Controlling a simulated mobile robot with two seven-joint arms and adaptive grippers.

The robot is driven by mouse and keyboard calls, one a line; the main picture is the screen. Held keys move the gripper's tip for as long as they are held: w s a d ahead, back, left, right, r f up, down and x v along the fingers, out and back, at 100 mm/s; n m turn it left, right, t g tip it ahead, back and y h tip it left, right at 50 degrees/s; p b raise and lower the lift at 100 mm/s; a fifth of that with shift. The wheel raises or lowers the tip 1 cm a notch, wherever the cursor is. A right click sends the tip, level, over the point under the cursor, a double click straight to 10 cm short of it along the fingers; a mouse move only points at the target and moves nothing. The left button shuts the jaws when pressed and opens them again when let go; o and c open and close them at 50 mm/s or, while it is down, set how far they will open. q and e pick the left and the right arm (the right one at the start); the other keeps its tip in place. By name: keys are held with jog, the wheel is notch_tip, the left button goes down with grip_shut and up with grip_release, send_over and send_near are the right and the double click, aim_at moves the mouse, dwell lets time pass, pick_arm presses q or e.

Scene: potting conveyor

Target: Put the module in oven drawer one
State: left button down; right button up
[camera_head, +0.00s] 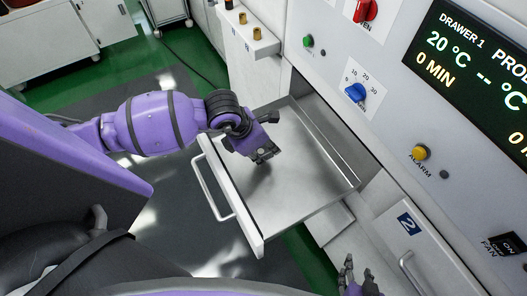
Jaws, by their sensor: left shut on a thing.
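Oven drawer one (292,205) is pulled out from the white oven front, its bare metal floor showing. My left gripper (265,154) is above the drawer's inside, near its back left, pointing down. It is shut on a small dark thing, which I take to be the module; the fingers hide most of it and its shape is unclear. My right gripper (358,284) is at the bottom edge, in front of the lower drawer, with its fingers apart and nothing seen between them.
The drawer's bar handle (208,188) stands out at the left. Drawer two (408,226) is closed below right. The panel has a blue dial (356,92), a yellow alarm knob (420,153) and a display (475,65) reading drawer 1, 20 °C, 0 min. A small shelf (262,44) is behind.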

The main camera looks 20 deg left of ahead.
pick_arm(q)
jog(key=shift+f, duration=1.15)
jog(key=c, duration=1.4)
grip_release()
jog(key=shift+f, duration=0.1)
jog(key=v, duration=1.2)
jog(key=shift+p, duration=0.3)
